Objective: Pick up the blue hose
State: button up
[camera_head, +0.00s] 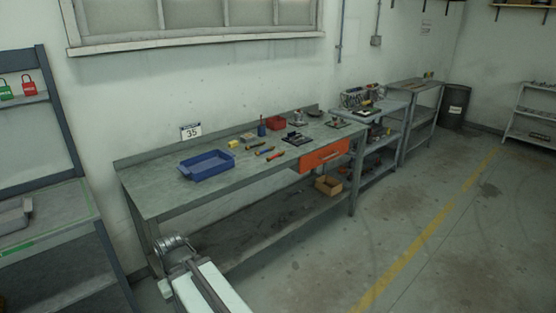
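I cannot make out a blue hose for certain in the head view. The blue things that show are a blue tray (207,165) on the long grey workbench (160,190), a small blue bottle (261,130) near the bench's back, and a small dark blue item (265,150) among hand tools. My arm reaches in at the bottom, and my gripper (176,246) seems to be its grey metal end. It is low in front of the bench's left end, well apart from the things on top. Its fingers are too unclear to tell open or shut.
A red bin (275,122) and several tools lie on the bench, which has an orange drawer (326,155) open or jutting out. A cardboard box (328,185) is on the lower shelf. A grey shelf rack (60,230) stands at left. Floor at right is clear.

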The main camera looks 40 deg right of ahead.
aim_at(257, 153)
jog(key=u, duration=0.05)
jog(key=k, duration=0.5)
jog(key=z, duration=0.6)
jog(key=i, duration=0.85)
jog(key=z, duration=0.9)
jog(key=i, duration=1.25)
jog(key=u, duration=0.45)
